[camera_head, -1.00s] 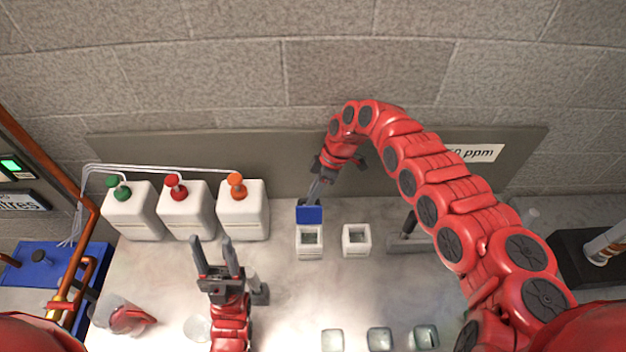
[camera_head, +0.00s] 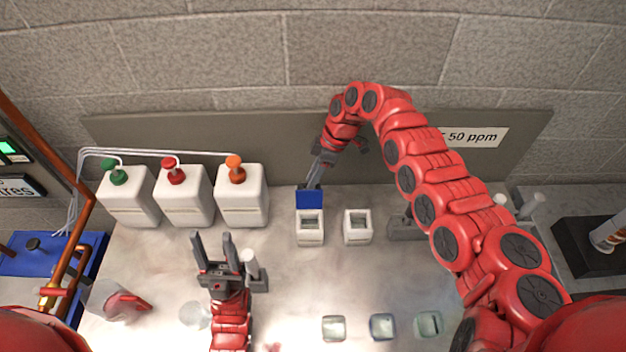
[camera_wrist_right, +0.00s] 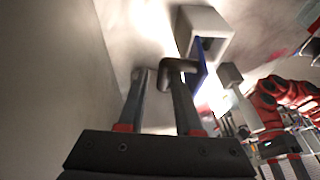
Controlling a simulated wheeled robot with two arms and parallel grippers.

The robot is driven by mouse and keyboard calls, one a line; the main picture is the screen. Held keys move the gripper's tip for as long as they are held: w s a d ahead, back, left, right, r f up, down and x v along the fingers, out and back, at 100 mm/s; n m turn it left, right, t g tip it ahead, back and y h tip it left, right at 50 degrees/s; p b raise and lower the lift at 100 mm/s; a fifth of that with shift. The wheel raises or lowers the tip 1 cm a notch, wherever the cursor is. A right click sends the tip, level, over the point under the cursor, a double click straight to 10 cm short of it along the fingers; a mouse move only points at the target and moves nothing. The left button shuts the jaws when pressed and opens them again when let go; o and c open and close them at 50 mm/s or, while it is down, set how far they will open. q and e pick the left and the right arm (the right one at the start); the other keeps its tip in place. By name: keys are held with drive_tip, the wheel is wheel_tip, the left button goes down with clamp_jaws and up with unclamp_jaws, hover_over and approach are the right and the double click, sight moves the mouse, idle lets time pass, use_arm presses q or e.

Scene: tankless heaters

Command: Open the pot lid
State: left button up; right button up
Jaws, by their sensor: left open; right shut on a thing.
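A small white pot (camera_head: 310,230) with a square opening stands on the pale worktop in the head view. Its blue lid (camera_head: 310,199) stands raised at the pot's back edge, so the opening shows. My right gripper (camera_head: 314,184) reaches from behind and above and is shut on the lid's handle. In the right wrist view, the blue lid (camera_wrist_right: 199,68) is seen edge-on beside the white pot (camera_wrist_right: 204,28), with the grey handle (camera_wrist_right: 178,65) at my fingertips. My left gripper (camera_head: 212,238) is open and empty, to the left of the pot.
A second open white pot (camera_head: 357,227) stands just right. White canisters (camera_head: 186,197) with coloured knobs stand at the left. Several glassy cubes (camera_head: 382,327) lie in front. A grey backboard (camera_head: 260,135) runs close behind the right gripper.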

drive_tip(key=shift+o, duration=1.1)
drive_tip(key=shift+w+d+f, duration=0.1)
drive_tip(key=shift+w+f, duration=0.1)
drive_tip(key=shift+w, duration=0.25)
drive_tip(key=shift+o, duration=0.7)
drive_tip(key=shift+w+f, duration=0.25)
drive_tip(key=shift+w, duration=0.05)
drive_tip(key=shift+s+r, duration=0.15)
drive_tip(key=shift+s, duration=0.1)
drive_tip(key=shift+s, duration=0.1)
drive_tip(key=shift+v, duration=3.7)
drive_tip(key=shift+c, duration=0.2)
